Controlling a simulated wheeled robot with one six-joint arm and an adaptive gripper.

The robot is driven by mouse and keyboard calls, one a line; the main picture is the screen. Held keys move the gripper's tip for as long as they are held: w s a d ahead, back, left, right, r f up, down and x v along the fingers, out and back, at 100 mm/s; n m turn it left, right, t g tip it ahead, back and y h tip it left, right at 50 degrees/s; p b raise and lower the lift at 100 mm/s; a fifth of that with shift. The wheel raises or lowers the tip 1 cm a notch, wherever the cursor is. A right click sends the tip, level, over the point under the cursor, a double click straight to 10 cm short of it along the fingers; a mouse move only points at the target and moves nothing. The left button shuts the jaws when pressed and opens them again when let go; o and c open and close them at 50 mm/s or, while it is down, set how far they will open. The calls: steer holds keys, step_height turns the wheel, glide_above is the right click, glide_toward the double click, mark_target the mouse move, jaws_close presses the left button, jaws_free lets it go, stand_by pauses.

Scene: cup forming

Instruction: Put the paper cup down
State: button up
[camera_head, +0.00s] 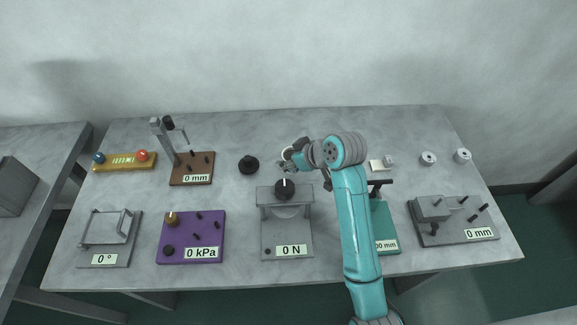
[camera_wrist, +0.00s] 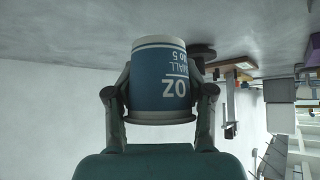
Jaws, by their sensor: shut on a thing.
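The paper cup (camera_wrist: 158,72) is blue with white lettering and a pale band at one end. It fills the middle of the wrist view, with its lettering upside down there. My gripper (camera_wrist: 160,98) is shut on the cup, one finger on each side. In the head view the cup (camera_head: 286,153) shows as a small pale shape at the tip of my gripper (camera_head: 294,159), over the back middle of the grey table (camera_head: 330,122). I cannot tell whether the cup touches the table.
A small pale block (camera_head: 380,165) and two white rolls (camera_head: 428,158) lie to the right. The table's back strip is clear.

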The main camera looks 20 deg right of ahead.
steer(key=shift+f, duration=1.75)
steer(key=shift+f, duration=0.15)
steer(key=o, duration=1.2)
